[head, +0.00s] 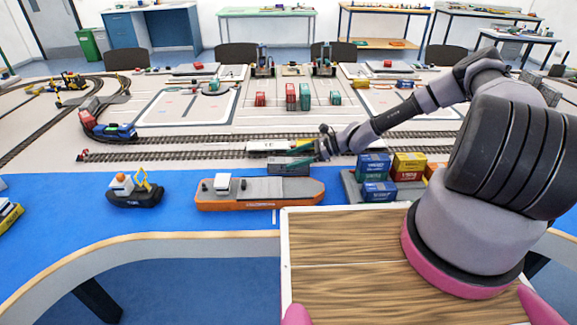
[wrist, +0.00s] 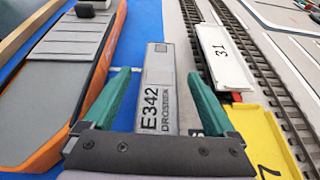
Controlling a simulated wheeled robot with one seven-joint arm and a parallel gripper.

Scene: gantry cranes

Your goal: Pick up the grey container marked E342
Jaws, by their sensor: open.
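The grey container (wrist: 160,90), marked E342, lies along the quay between the orange ship and the rail track. In the head view the grey container (head: 288,165) shows just behind the ship, partly hidden by my gripper. My gripper (head: 315,150) reaches it from the right. In the wrist view my gripper (wrist: 158,82) is open, with one green finger on each side of the container. I cannot tell whether the fingers touch it. Part of the container's near end is hidden behind the gripper's dark bar.
The orange ship (head: 260,193) stands close on one side. A white wagon (wrist: 222,50) and a yellow wagon (wrist: 262,130) stand on the rails on the other side. Stacked blue containers (head: 375,166) and a yellow container (head: 409,160) stand right of the gripper.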

